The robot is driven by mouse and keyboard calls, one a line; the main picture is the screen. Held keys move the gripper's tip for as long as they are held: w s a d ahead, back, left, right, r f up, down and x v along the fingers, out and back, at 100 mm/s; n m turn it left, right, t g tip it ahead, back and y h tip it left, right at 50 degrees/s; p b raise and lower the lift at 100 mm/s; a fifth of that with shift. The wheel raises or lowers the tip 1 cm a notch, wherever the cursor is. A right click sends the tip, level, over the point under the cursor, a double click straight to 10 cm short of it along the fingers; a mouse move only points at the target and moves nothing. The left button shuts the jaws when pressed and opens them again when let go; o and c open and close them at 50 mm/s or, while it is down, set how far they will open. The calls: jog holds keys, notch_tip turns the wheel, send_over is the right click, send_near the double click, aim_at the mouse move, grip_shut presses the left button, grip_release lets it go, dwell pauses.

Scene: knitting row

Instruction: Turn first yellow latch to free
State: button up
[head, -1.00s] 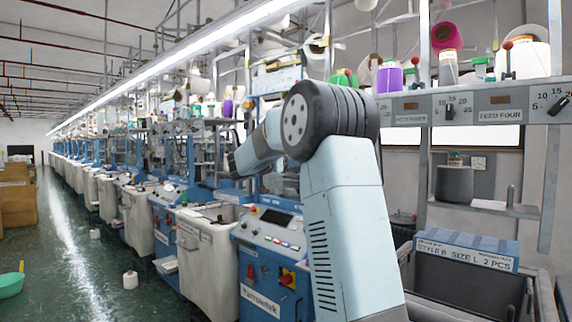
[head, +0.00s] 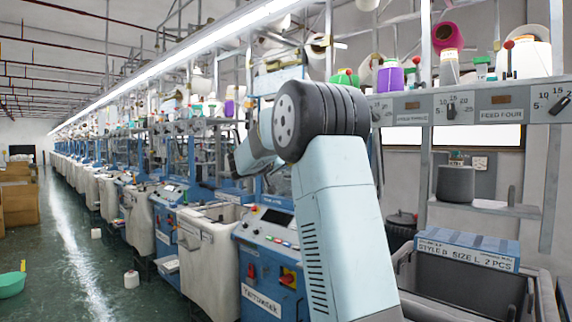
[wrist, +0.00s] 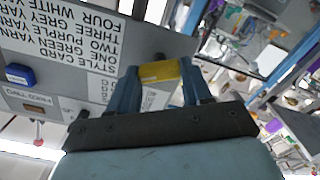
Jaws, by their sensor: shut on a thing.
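A yellow latch (wrist: 159,71) shows in the wrist view as a small bright block between the two blue fingers of my gripper (wrist: 160,80). The fingers are shut on it, one on each side. A grey panel lies behind it, and its turned position cannot be made out. In the head view my arm reaches left toward the machine row; the latch cannot be picked out there.
In the wrist view an upside-down style card (wrist: 75,40) and a blue block (wrist: 18,74) are on the panel. In the head view a blue style box (head: 468,248) sits over a grey bin (head: 470,295) at lower right. The aisle floor (head: 75,270) is mostly clear.

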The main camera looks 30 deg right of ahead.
jog(key=n, duration=1.2)
jog(key=shift+d+f, duration=0.2)
jog(key=shift+f, duration=0.15)
dwell(0.4)
jog(key=o, duration=1.1)
jog(key=shift+c, duration=0.2)
jog(key=shift+a, duration=0.1)
jog(key=shift+r, duration=0.1)
